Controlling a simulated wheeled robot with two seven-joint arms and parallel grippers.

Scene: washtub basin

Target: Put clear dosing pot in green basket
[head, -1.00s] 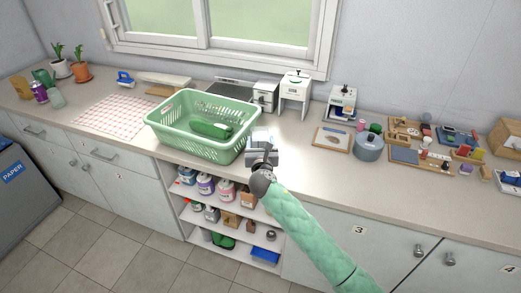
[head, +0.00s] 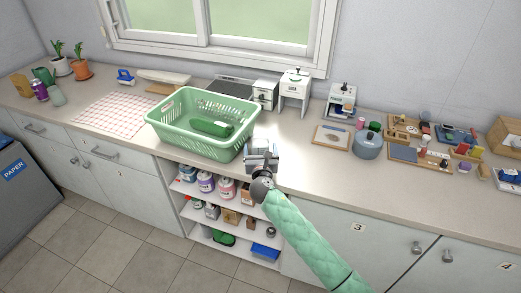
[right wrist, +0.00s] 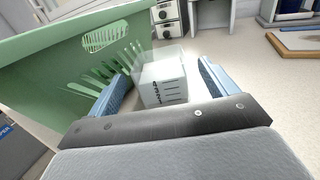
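The clear dosing pot (right wrist: 164,84), see-through with a white label bearing dark print, stands on the counter in the right wrist view. My right gripper (right wrist: 166,88) is open, with its two blue fingers on either side of the pot and gaps visible beside it. In the head view my right gripper (head: 262,158) is at the counter's front edge, just right of the green basket (head: 190,143), and largely covers the pot. The basket's wall also shows at the left of the right wrist view (right wrist: 45,75). My left gripper is not in view.
A dark green item (head: 212,128) lies in the basket. A white drawer unit (head: 265,94) and a white stand (head: 295,90) are behind. A wooden board (head: 331,137) and a grey-blue pot (head: 367,145) stand to the right. Open shelves (head: 225,205) are below.

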